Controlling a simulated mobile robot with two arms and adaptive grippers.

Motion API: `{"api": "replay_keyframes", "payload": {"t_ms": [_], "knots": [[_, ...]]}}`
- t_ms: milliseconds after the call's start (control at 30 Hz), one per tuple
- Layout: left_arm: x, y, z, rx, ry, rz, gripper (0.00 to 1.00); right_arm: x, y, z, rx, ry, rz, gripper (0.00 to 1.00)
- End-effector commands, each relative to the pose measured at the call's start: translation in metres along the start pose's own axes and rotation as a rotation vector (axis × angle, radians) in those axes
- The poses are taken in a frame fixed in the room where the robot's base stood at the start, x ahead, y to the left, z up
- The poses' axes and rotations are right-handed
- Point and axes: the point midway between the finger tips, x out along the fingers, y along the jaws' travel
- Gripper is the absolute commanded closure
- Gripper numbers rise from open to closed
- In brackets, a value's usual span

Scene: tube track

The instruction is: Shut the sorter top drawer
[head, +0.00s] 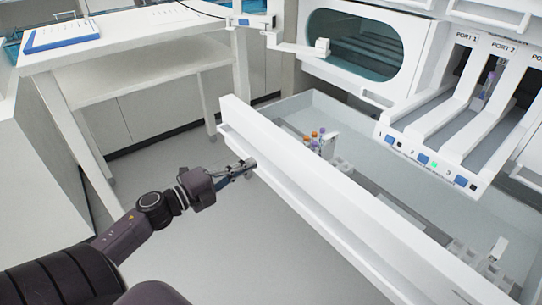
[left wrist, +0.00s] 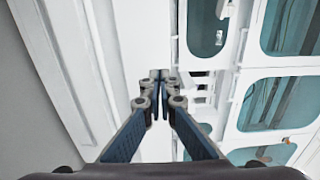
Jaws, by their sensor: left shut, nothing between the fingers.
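The sorter's drawer (head: 330,205) is pulled out, its long white front panel running from upper left to lower right in the head view. A white handle rail runs along the outside of that front. My left gripper (head: 250,165) is shut and empty, its fingertips at the outer face of the front near its left end. I cannot tell if they touch it. In the left wrist view the closed fingertips (left wrist: 160,76) lie over a white surface. My right gripper is not in view.
Tubes with orange and purple caps (head: 314,137) stand in a rack inside the drawer. The port lanes (head: 455,115) and an oval window (head: 355,45) are on the sorter behind. A white bench (head: 130,45) with a blue clipboard (head: 62,35) stands at upper left. Open floor lies before the drawer.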

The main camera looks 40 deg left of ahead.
Motion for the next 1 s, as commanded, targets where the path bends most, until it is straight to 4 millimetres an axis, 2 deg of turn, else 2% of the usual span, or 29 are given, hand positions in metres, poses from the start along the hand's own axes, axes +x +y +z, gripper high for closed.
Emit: {"api": "replay_keyframes", "payload": {"t_ms": [33, 200, 500, 700, 1000], "knots": [[0.011, 0.000, 0.000, 0.002, 0.002, -0.002, 1.00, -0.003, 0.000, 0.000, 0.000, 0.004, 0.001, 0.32], [0.040, 0.000, 0.001, 0.002, 0.001, -0.002, 1.00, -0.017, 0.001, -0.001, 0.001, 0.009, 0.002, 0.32], [0.076, 0.000, 0.001, -0.001, -0.001, -0.001, 1.00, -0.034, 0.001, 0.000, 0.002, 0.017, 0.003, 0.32], [0.084, 0.001, 0.001, -0.001, -0.002, 0.001, 1.00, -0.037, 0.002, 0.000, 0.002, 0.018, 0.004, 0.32], [0.084, 0.001, 0.001, -0.002, -0.002, 0.001, 1.00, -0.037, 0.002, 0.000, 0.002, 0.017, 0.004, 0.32]]}}
